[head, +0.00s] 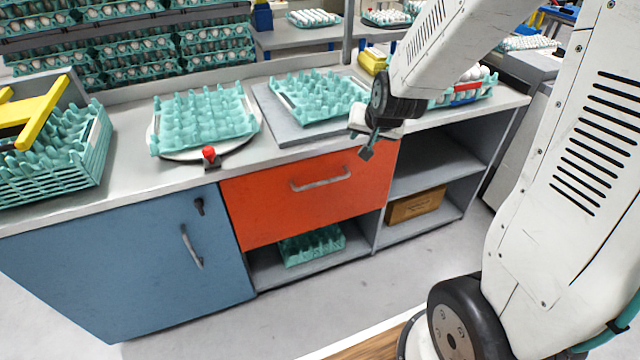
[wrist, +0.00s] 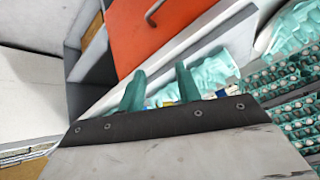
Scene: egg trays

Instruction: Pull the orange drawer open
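The orange drawer (head: 285,205) is under the counter between a blue door and open shelves, its front looking flush with the cabinet. Its grey bar handle (head: 320,181) runs across the upper right of the front. My gripper (head: 366,150) is above and to the right of the handle, near the counter's front edge and apart from the handle. In the wrist view, the drawer front (wrist: 145,38) and part of the handle (wrist: 152,14) show at the top. There the two teal fingers of my gripper (wrist: 161,84) stand apart with nothing held between them.
The counter (head: 130,190) holds teal egg trays (head: 205,120) and a red button (head: 209,155). The blue door (head: 130,265) is left of the drawer. A teal tray (head: 312,246) lies below it. A cardboard box (head: 415,206) sits on the right shelf. The floor in front is clear.

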